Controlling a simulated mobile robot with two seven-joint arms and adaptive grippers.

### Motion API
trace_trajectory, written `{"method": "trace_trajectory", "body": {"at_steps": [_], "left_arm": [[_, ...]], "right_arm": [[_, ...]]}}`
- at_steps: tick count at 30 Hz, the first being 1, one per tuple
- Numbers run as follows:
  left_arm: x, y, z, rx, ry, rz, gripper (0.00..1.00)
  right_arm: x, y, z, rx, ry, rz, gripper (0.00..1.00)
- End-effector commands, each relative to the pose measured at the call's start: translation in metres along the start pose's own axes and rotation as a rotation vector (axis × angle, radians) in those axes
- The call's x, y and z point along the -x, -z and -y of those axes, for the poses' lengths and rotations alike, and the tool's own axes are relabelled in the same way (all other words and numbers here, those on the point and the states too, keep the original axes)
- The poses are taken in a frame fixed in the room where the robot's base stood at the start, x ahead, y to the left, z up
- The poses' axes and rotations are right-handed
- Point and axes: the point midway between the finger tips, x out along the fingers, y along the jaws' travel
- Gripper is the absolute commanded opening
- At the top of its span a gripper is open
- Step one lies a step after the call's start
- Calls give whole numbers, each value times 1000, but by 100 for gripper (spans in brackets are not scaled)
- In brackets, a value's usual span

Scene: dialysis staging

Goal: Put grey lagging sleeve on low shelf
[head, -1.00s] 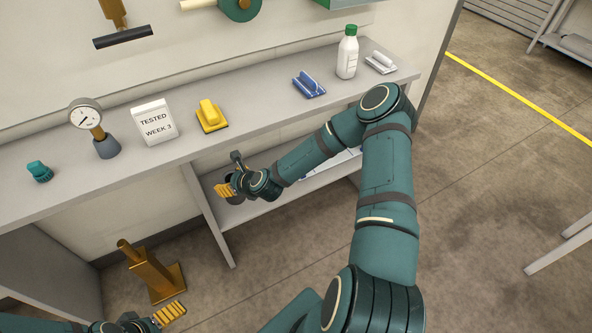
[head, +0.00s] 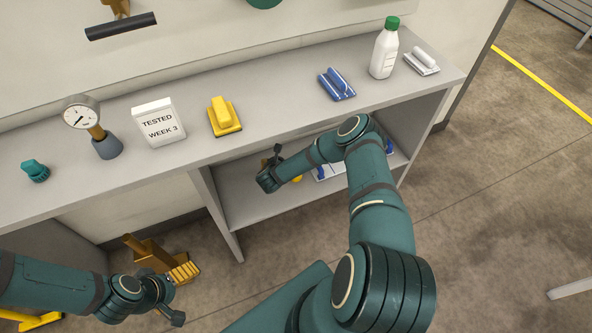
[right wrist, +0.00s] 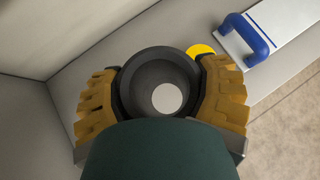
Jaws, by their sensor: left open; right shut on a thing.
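The grey lagging sleeve (right wrist: 130,72) is a dark, hollow round piece in the right wrist view. A light round patch shows at the middle of its opening. My right gripper (right wrist: 160,90) is shut on it, with yellow finger pads on both sides. In the head view my right gripper (head: 268,176) is inside the bay under the counter, over the low shelf (head: 240,207); the sleeve is hidden there. I cannot tell whether the sleeve touches the shelf. My left gripper (head: 182,293) is open and empty at the lower left, away from the shelf.
A white board with a blue handle (right wrist: 262,42) and a yellow disc (right wrist: 200,50) lie close by on the low shelf. The counter (head: 280,110) above holds a gauge (head: 82,113), a sign (head: 159,122), a yellow block (head: 223,118) and a bottle (head: 384,50).

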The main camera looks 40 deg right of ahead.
Motion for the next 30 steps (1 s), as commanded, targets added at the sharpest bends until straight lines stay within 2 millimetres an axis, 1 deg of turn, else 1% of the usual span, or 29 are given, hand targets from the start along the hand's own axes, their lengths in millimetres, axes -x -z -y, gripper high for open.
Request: {"method": "trace_trajectory", "body": {"at_steps": [1, 3, 6, 11, 18, 28, 29, 30], "left_arm": [[-6, 0, 2, 0, 0, -2, 95], [-10, 1, 4, 0, 1, -4, 95], [-13, 1, 5, 0, 1, -6, 95], [-16, 2, 6, -1, 1, -8, 95], [-26, 3, 10, -2, 1, -13, 95], [-26, 3, 10, -2, 1, -14, 95], [-26, 3, 10, -2, 1, -14, 95], [-26, 3, 10, -2, 1, -14, 95]], "right_arm": [[-8, 12, 0, 1, 0, -1, 28], [-16, 21, -1, 2, -1, -1, 28], [-24, 30, 0, 1, 0, 0, 28], [-30, 37, 0, 1, -1, 0, 28], [-49, 61, 0, 2, -2, 1, 28], [-51, 62, 0, 1, -2, 0, 28], [-51, 63, 0, 1, -2, 0, 74], [-51, 62, 0, 1, -2, 0, 88]]}}
